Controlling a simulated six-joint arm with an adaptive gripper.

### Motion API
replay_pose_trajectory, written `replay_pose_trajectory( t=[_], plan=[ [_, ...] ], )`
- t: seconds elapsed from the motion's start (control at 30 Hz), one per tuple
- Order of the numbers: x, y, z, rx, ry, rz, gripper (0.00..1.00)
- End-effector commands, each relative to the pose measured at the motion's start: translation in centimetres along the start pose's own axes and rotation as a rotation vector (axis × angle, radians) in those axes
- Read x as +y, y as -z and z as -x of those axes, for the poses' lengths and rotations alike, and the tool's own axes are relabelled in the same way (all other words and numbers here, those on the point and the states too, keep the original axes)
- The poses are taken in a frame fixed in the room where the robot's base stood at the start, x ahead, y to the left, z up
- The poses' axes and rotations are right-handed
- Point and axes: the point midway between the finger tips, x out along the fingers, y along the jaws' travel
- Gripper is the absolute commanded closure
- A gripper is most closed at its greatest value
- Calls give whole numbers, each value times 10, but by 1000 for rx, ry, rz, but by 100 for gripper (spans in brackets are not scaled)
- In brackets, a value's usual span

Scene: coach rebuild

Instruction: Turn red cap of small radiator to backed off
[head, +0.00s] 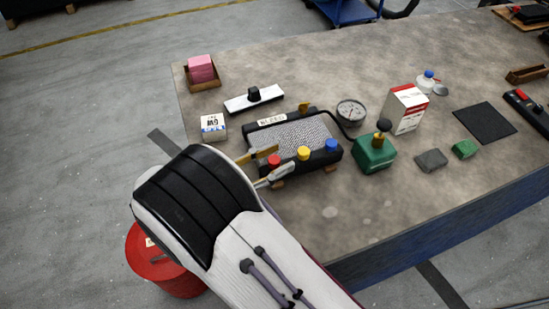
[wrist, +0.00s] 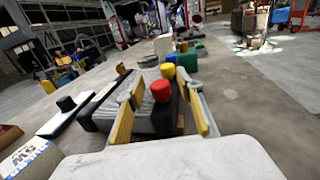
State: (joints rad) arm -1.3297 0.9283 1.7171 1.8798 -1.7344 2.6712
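The small radiator (head: 295,138) is a black-framed block with a grey mesh top, lying on the bench. Along its near side stand a red cap (head: 274,161), a yellow cap (head: 303,153) and a blue cap (head: 331,145). My gripper (head: 268,164) is at the radiator's near left end, its fingers apart with tan pads. In the wrist view, the red cap (wrist: 161,91) appears between the two open fingers. I cannot tell whether either pad touches it. The yellow cap (wrist: 168,71) and blue cap (wrist: 188,62) line up behind it.
A green box with a black knob (head: 374,154) and a gauge (head: 351,112) stand right of the radiator. A white bar with a black knob (head: 254,99) lies behind it, and a labelled block (head: 213,127) lies left. The bench's front area (head: 345,220) is clear.

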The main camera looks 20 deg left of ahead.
Motion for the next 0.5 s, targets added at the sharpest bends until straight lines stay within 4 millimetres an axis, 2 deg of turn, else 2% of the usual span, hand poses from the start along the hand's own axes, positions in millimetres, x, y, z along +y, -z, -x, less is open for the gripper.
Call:
replay_pose_trajectory(
  t=[0.27, 0.4, 0.5],
  plan=[
    [0, 0, -1, 0, 0, 0, 64],
    [0, 0, -1, 0, 0, 0, 100],
    [0, 0, -1, 0, 0, 0, 100]
  ],
)
